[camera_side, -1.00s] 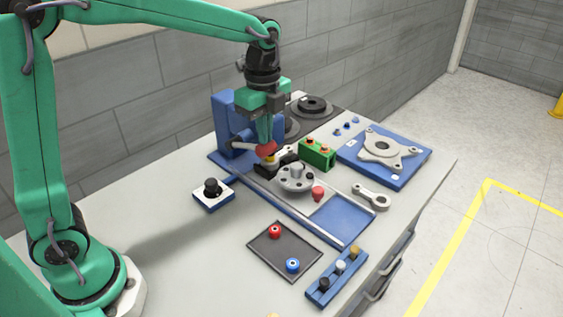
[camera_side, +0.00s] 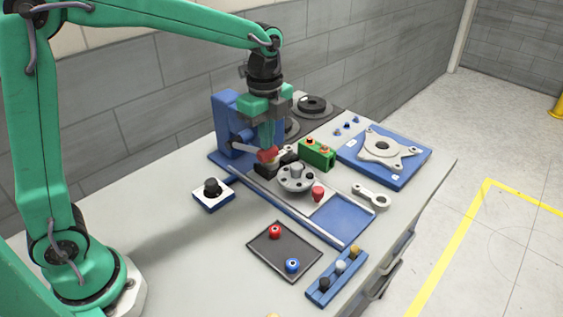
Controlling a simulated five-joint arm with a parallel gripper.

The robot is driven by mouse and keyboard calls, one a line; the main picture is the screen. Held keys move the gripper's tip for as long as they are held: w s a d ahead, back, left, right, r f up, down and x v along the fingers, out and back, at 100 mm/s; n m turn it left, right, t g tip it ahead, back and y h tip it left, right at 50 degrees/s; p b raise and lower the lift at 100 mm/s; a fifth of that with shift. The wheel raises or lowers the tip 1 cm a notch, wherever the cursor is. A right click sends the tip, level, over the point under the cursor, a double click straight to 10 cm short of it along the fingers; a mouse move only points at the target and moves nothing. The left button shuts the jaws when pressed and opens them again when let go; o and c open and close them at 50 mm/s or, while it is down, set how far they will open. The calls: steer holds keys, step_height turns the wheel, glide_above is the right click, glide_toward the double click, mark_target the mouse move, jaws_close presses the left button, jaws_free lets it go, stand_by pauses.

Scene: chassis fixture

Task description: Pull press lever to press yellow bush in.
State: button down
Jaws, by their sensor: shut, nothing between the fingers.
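The blue press (camera_side: 228,112) stands at the back of the bench. Its grey lever (camera_side: 244,149) reaches out to the right and ends in a red knob (camera_side: 267,156). My gripper (camera_side: 270,146) is shut and empty, pointing down with its fingertips at the top of the red knob; contact looks likely. A small yellowish piece, probably the yellow bush (camera_side: 272,165), shows just below the knob over a black holder (camera_side: 264,170). The knob hides part of it, so I cannot tell how deep it sits.
A grey round fixture (camera_side: 296,180) stands on the rail plate right of the press. A green block (camera_side: 317,153) and a blue plate (camera_side: 414,165) with a grey chassis part are farther right. A black-knobbed box (camera_side: 213,203) and a dark tray (camera_side: 270,256) stand in front.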

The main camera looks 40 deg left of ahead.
steer(key=shift+d+f, duration=0.1)
steer(key=shift+f, duration=0.9)
steer(key=shift+d+f, duration=0.1)
steer(key=shift+f, duration=0.25)
stand_by(0.6)
steer(key=shift+s+f, duration=0.1)
steer(key=shift+f, duration=0.4)
steer(key=shift+r, duration=0.1)
stand_by(0.4)
steer(key=shift+r, duration=1.75)
steer(key=shift+a+r, duration=0.1)
steer(key=shift+a, duration=0.1)
steer(key=shift+a+r, duration=0.15)
steer(key=shift+r, duration=0.9)
steer(key=shift+a+r, duration=0.2)
steer(key=shift+r, duration=0.85)
steer(key=shift+a+r, duration=0.15)
steer(key=shift+r, duration=0.9)
